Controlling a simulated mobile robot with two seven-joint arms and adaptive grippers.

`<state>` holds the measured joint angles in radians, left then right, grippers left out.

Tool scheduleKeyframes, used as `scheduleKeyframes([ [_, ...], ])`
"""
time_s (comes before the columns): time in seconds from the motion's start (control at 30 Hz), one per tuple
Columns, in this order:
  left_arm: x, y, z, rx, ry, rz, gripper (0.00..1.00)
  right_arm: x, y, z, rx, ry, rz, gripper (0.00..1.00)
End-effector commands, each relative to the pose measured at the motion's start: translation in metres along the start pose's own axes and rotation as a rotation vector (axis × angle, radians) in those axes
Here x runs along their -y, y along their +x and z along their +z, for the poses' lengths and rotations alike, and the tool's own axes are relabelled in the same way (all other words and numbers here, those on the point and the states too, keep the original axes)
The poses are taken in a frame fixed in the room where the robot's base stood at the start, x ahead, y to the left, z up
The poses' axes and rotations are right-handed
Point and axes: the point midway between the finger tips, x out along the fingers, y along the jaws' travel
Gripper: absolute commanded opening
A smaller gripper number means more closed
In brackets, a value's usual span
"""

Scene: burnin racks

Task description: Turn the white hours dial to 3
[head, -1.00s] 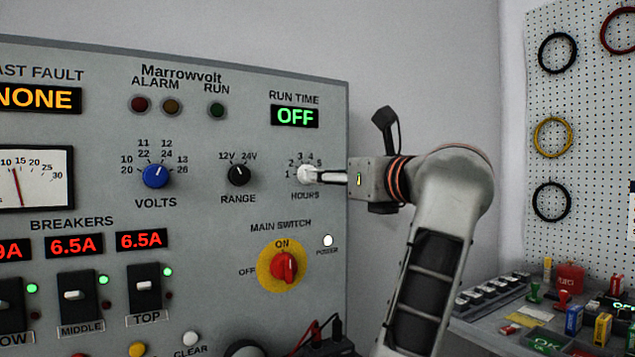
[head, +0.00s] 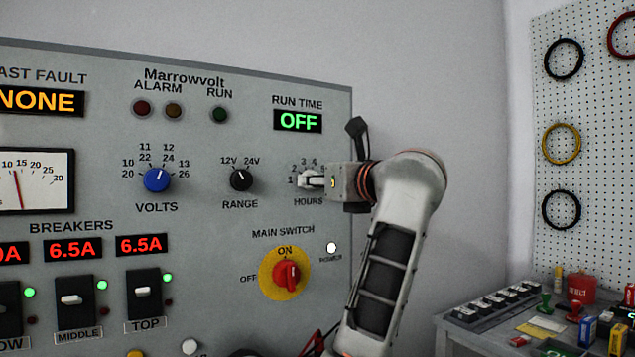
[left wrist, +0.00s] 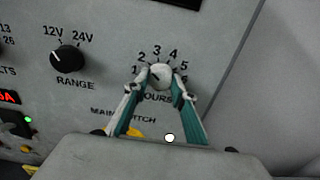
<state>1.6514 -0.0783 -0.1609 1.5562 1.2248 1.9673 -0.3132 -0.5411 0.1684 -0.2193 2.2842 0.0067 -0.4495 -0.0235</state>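The white hours dial (head: 308,181) is at the upper right of the grey panel, partly covered by my gripper in the head view. In the left wrist view the dial (left wrist: 160,76) sits below an arc of numbers from 1 to 6. Its pointer is too unclear to read. My left gripper (head: 315,179) is at the dial. In the left wrist view its two fingertips (left wrist: 163,78) lie on either side of the dial, close to its edges. I cannot tell whether they press on it. My right gripper is in neither view.
The black range knob (head: 241,179) is left of the dial, and the blue volts knob (head: 156,180) is further left. The red main switch (head: 287,274) is below. The run time display (head: 298,121) reads OFF. A cluttered bench stands at the right.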

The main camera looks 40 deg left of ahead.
Motion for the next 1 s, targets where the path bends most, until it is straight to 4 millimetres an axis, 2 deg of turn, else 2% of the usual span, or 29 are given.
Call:
scheduleKeyframes([
  [0.17, 0.0, 0.0, 0.0, 0.0, 0.002, 0.0, 0.04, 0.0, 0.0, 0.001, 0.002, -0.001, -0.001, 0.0],
  [0.47, -0.003, -0.002, 0.008, 0.001, 0.083, -0.001, 0.04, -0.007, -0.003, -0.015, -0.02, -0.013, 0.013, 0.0],
  [0.5, -0.004, -0.002, 0.009, 0.0, 0.107, -0.002, 0.04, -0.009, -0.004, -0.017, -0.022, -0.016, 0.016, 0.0],
  [0.6, -0.005, -0.003, 0.011, 0.0, 0.175, -0.002, 0.04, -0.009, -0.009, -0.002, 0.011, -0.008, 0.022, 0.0],
  [0.9, -0.004, -0.002, 0.01, -0.001, 0.403, -0.003, 0.04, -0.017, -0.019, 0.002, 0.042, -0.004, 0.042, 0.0],
  [1.0, -0.003, -0.001, 0.008, -0.001, 0.468, -0.001, 0.04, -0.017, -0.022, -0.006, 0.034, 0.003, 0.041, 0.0],
])
